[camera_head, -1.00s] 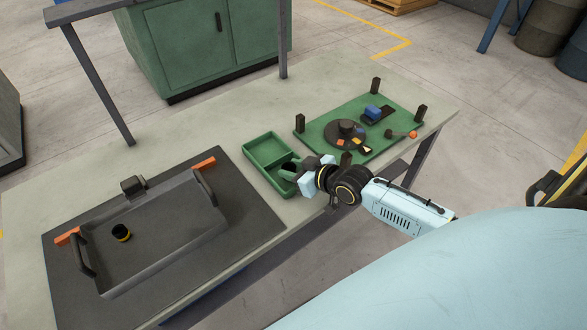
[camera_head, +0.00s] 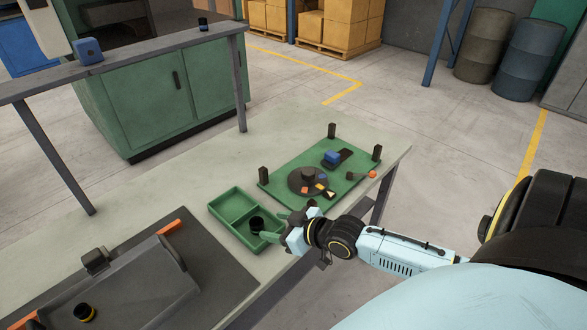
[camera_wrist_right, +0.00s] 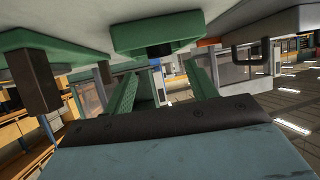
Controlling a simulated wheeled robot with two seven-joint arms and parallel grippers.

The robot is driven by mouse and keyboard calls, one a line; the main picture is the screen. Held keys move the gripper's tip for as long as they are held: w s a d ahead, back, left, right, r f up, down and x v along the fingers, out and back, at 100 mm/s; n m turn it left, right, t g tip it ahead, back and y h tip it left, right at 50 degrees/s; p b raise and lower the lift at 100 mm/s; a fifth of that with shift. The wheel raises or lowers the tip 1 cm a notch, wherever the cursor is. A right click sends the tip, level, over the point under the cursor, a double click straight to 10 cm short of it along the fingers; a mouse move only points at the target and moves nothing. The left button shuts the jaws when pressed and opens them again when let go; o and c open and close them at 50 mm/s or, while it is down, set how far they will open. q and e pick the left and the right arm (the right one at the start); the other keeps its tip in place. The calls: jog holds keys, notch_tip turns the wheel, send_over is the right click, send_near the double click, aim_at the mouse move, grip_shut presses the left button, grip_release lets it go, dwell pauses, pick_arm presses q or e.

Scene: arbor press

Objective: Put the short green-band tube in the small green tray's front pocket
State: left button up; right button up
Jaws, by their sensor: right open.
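The small green tray (camera_head: 216,205) stands near the table's front edge and has two pockets. A short dark tube (camera_head: 257,223) stands in its front pocket; I cannot make out its band. My right gripper (camera_head: 271,227) is open at the tray's front right side, with its green fingers pointing at the tube. The tube appears to be just beyond the fingertips, not gripped. In the right wrist view, the tray (camera_wrist_right: 160,32) shows ahead of the two spread fingers (camera_wrist_right: 163,85), with a dark piece of the tube at its edge. My left gripper is not in view.
A green board (camera_head: 290,176) with dark posts and a round dark fixture (camera_head: 307,178) lies right of the tray. Bare table (camera_head: 180,190) lies behind the small tray.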

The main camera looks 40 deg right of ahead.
jog(key=p+v, duration=0.1)
jog(key=v, duration=0.5)
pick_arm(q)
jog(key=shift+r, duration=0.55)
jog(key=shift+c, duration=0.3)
pick_arm(e)
jog(key=shift+w, duration=0.1)
dwell(1.4)
